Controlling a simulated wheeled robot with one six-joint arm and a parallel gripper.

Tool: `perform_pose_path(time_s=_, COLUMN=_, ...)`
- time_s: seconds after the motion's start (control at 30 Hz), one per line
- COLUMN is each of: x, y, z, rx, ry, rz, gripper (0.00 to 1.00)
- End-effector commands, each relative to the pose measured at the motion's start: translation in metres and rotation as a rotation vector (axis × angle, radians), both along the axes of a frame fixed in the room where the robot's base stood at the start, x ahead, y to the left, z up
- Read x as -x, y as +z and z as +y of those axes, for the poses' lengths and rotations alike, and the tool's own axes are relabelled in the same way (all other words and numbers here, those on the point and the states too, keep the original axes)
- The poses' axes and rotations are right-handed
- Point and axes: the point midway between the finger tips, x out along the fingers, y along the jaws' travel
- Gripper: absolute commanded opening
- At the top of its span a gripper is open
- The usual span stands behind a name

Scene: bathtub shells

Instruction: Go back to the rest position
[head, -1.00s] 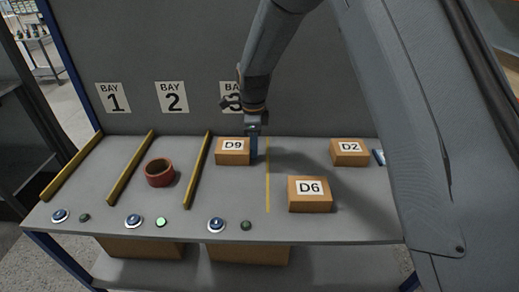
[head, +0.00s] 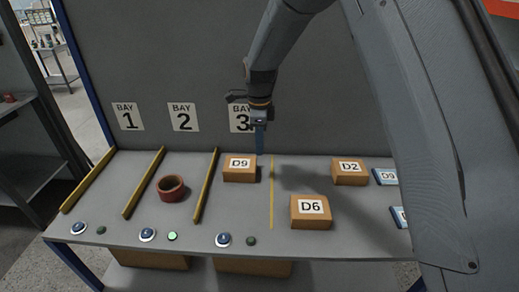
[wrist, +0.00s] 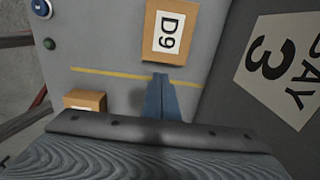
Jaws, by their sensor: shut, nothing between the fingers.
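My gripper (head: 260,141) is shut and empty. In the head view it hangs above the bench, just right of and behind the D9 box, in front of the back panel near the BAY 3 sign (head: 241,118). In the wrist view the shut fingers (wrist: 162,98) show over the bench, with the D9 box (wrist: 164,32) beyond their tips. The cardboard D9 box (head: 240,170) sits on the bench right of a yellow divider, in bay 3. My arm hides part of the bench's right side.
A D6 box (head: 311,211) and a D2 box (head: 350,172) stand right of the yellow line (head: 272,195). A red-brown ring (head: 171,188) sits in bay 2. Blue buttons line the front edge; the lamp (head: 172,236) by bay 2 is lit green. Bay 1 is empty.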

Motion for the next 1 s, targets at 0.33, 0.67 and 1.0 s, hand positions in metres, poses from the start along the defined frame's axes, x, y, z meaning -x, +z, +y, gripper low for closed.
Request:
perform_pose_path(time_s=0.33, x=0.028, y=0.015, z=-0.054, rx=-0.004, ry=0.270, rz=-0.022, gripper=0.00)
perform_pose_path(time_s=0.67, x=0.099, y=0.021, z=-0.136, rx=0.013, ry=0.767, rz=-0.062, gripper=0.00)
perform_pose_path(time_s=1.0, x=0.191, y=0.012, z=-0.198, rx=0.059, ry=1.274, rz=-0.093, gripper=0.00)
